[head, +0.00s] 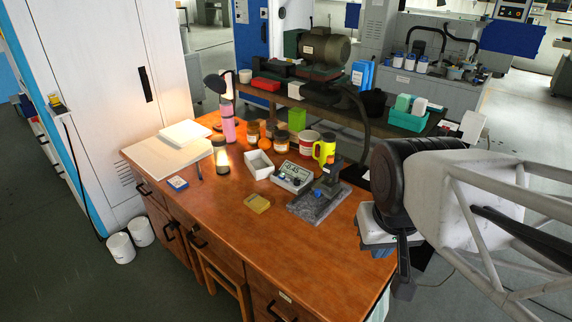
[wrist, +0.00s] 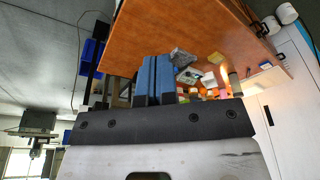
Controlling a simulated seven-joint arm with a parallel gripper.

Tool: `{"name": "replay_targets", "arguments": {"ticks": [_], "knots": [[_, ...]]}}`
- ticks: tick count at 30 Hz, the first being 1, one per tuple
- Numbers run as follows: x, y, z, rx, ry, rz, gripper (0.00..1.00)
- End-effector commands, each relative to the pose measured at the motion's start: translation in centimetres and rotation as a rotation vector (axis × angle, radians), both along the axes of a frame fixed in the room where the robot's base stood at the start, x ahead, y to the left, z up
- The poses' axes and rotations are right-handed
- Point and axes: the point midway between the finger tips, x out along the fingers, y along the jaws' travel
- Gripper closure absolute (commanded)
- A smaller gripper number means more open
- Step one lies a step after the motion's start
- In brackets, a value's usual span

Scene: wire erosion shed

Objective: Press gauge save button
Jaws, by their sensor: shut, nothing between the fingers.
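The gauge (head: 292,175) is a light grey unit with a lit digital display and small buttons on its sloped front; which button is save is too small to read. It stands on the wooden desk, left of a dark stand on a grey stone base (head: 318,203). In the wrist view the gauge (wrist: 189,77) shows small, right of the fingers. My gripper (head: 381,253) hangs over the desk's right edge, right of the gauge and well apart from it, partly hidden by my arm. Its blue fingers (wrist: 155,62) are together and empty.
The desk (head: 225,235) has bare room at front. A bench with a motor (head: 323,49) stands behind.

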Motion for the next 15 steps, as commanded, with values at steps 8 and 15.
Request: {"name": "replay_targets", "arguments": {"ticks": [8,15], "knots": [[0.0,0.0,0.0,-0.001,0.0,0.0,1.0],[1.1,-0.1,0.4,-0.012,0.006,-0.01,1.0]]}}
